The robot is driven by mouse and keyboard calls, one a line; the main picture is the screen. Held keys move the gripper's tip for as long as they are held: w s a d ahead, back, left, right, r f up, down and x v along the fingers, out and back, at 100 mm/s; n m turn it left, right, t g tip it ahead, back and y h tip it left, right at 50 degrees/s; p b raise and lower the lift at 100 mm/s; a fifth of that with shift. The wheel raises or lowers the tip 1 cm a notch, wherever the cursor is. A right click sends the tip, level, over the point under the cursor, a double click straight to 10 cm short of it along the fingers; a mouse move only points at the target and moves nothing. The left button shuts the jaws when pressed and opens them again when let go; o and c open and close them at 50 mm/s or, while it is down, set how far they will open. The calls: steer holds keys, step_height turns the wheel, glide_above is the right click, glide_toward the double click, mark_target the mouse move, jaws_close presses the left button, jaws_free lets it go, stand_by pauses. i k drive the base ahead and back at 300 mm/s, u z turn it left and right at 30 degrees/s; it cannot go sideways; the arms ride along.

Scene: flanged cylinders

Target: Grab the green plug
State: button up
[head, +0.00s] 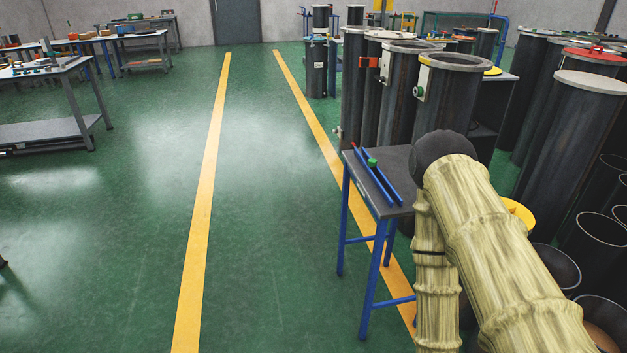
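A small green plug (372,162) sits on a small dark-topped table with blue legs, right of the picture's middle. It is beside or on two thin blue bars (376,177) that lie along the tabletop; I cannot tell which. Another small green round part (419,92) is on a pale plate on the side of a tall dark cylinder behind the table. My arm, in a tan sleeve with a dark rounded joint, covers the lower right and the table's right side. My gripper is not in view.
The small table's top (396,158) is mostly bare. Tall flanged cylinders (455,95) crowd close behind it and fill the right. Yellow floor lines (208,190) run through open green floor at left and centre. Workbenches (45,130) stand at far left.

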mark_target(371, 163)
steer(key=u, duration=1.1)
steer(key=i, duration=0.5)
steer(key=z, duration=0.5)
